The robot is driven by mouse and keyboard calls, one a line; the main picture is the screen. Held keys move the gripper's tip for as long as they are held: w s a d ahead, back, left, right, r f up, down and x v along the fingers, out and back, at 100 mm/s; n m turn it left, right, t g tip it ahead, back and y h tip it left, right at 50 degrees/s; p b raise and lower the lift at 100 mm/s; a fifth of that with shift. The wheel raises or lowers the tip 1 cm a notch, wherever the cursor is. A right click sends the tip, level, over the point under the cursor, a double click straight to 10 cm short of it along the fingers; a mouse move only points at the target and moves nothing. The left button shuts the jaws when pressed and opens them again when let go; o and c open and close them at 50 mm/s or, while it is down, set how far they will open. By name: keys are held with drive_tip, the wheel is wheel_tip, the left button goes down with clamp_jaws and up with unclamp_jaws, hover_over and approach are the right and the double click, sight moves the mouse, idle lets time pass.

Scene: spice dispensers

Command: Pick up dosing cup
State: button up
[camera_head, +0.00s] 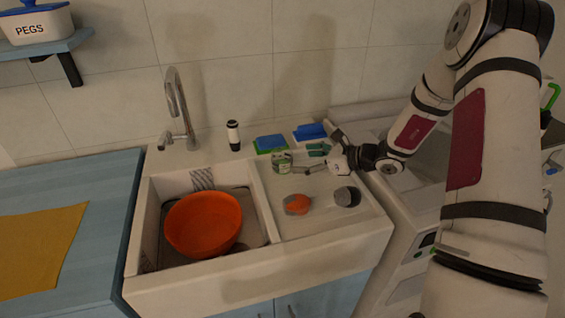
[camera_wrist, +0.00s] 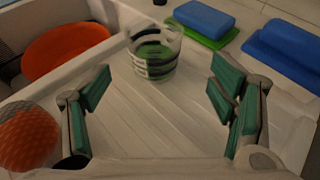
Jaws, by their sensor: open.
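The dosing cup (camera_wrist: 155,55) is a clear cup with dark bands and green at its bottom. It stands upright on the white drainboard. It also shows in the head view (camera_head: 283,163), at the back left of the drainboard beside the basin. My gripper (camera_head: 311,160) reaches in from the right, low over the drainboard. In the wrist view my gripper (camera_wrist: 162,90) is open, with its teal finger pads wide apart and nothing between them. The cup is just ahead of the fingertips, slightly left of the middle of the gap, and appears untouched.
An orange basin (camera_head: 203,224) sits in the sink. An orange round item (camera_head: 296,204) and a grey round item (camera_head: 347,196) stand at the drainboard's front. Blue sponge-like blocks (camera_wrist: 204,19) (camera_wrist: 290,50) and a black-and-white bottle (camera_head: 233,135) stand behind.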

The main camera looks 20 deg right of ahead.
sight(282, 162)
drive_tip(key=x, duration=0.3)
drive_tip(key=shift+w+a+f, duration=0.1)
drive_tip(key=shift+a, duration=0.05)
drive_tip(key=x, duration=0.5)
drive_tip(key=shift+s+a+f, duration=0.2)
drive_tip(key=shift+f, duration=0.05)
drive_tip(key=c, duration=1.4)
drive_tip(key=shift+r, duration=0.1)
